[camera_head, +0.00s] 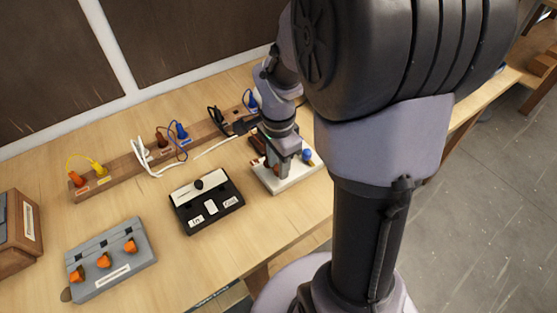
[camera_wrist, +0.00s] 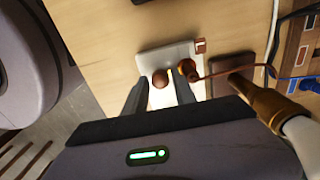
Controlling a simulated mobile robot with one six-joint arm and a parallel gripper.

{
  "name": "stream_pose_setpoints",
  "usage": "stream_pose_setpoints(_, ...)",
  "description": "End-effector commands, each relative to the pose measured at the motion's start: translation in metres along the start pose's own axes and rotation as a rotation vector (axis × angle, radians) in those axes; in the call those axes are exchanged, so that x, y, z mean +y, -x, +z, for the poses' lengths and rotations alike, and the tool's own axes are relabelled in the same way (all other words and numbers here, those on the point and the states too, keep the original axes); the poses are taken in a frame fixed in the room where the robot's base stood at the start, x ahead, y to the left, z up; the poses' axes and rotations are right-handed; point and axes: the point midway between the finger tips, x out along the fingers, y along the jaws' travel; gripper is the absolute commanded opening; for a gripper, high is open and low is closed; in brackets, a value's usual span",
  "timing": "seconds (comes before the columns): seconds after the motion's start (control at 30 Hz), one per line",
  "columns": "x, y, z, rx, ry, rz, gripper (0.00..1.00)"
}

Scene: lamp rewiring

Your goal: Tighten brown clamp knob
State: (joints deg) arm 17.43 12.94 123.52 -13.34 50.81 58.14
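A white terminal block (camera_head: 290,183) stands on the bench under my gripper, and it also shows in the wrist view (camera_wrist: 180,54). A round brown clamp knob (camera_wrist: 159,79) sits on it. A copper-coloured part (camera_wrist: 187,68) with a brown wire is beside it, near a yellow-green strip. In the head view a blue knob (camera_head: 307,155) is on the block's right. My gripper (camera_wrist: 159,80) points down at the block, its fingers on either side of the brown knob and slightly apart from it. In the head view my arm hides part of the block.
A black box (camera_head: 207,205) with a white top stands left of the block. A grey box (camera_head: 108,262) with orange knobs is further left. A wooden rail (camera_head: 120,172) with plugs runs behind. A brass cylinder (camera_wrist: 272,106) with a white end is close in the wrist view.

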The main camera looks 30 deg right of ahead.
Motion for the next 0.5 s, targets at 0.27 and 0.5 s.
stream_pose_setpoints(0.27,-0.001,0.070,0.000,0.002,0.000,-0.006,0.32)
stream_pose_setpoints(0.5,-0.001,0.144,0.000,0.001,0.000,-0.003,0.32)
